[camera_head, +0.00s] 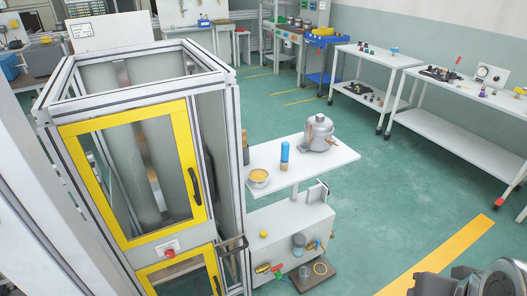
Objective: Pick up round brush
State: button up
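I cannot clearly pick out the round brush. On the small white table (335,157) in the middle stands a blue upright cylinder (284,152) with a paler, brownish lower end; it could be the brush or a bottle. A brown upright object (245,149) stands at the table's left end, partly hidden by the cabinet frame. A round dish with yellow contents (259,177) sits at the front left, and a grey metal compressor (319,133) with copper-coloured pipes stands at the right. Grey metal parts at the bottom right look like my arm; no gripper fingers show.
A tall framed cabinet with a yellow door (128,122) stands left of the table. Below the table is a white unit (290,232) with fittings and a brown board (316,276). White benches (440,118) line the right wall. Green floor between is clear.

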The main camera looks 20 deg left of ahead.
aim_at(285, 146)
jog(key=u, duration=0.35)
jog(key=i, duration=0.55)
jog(key=u, duration=0.95)
jog(key=i, duration=0.8)
jog(key=u, duration=0.5)
